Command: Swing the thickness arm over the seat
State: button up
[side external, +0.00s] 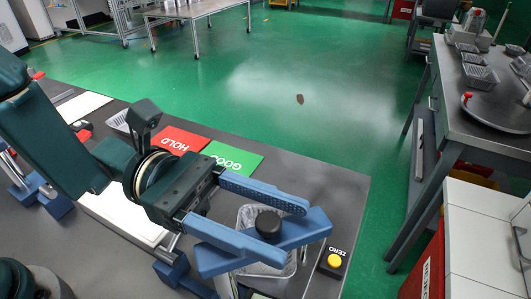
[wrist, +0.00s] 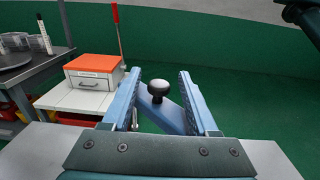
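The thickness arm (side external: 312,229) is a blue bar with a black knob (side external: 268,224) on top. It lies across a translucent or foil tray (side external: 286,271) near the table's front right edge; the seat under it is largely hidden. My gripper (side external: 294,233) has two long blue fingers, spread open, with the knob between them. In the wrist view, the knob (wrist: 157,89) stands between the fingers with a gap on both sides, and the blue bar (wrist: 166,113) runs below. I see no contact with the knob.
A yellow button (side external: 335,260) labelled ZERO is right of the bar. A red HOLD card (side external: 180,140) and a green GOOD card (side external: 232,155) lie behind my gripper. Another bench (side external: 480,105) with trays stands right. An orange-topped drawer box (wrist: 94,72) shows in the wrist view.

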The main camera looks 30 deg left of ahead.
jog(key=shift+w+a, duration=0.1)
jog(key=shift+a, duration=0.35)
notch_tip(320, 180, up, 7)
jog(key=a, duration=0.2)
dwell(0.4)
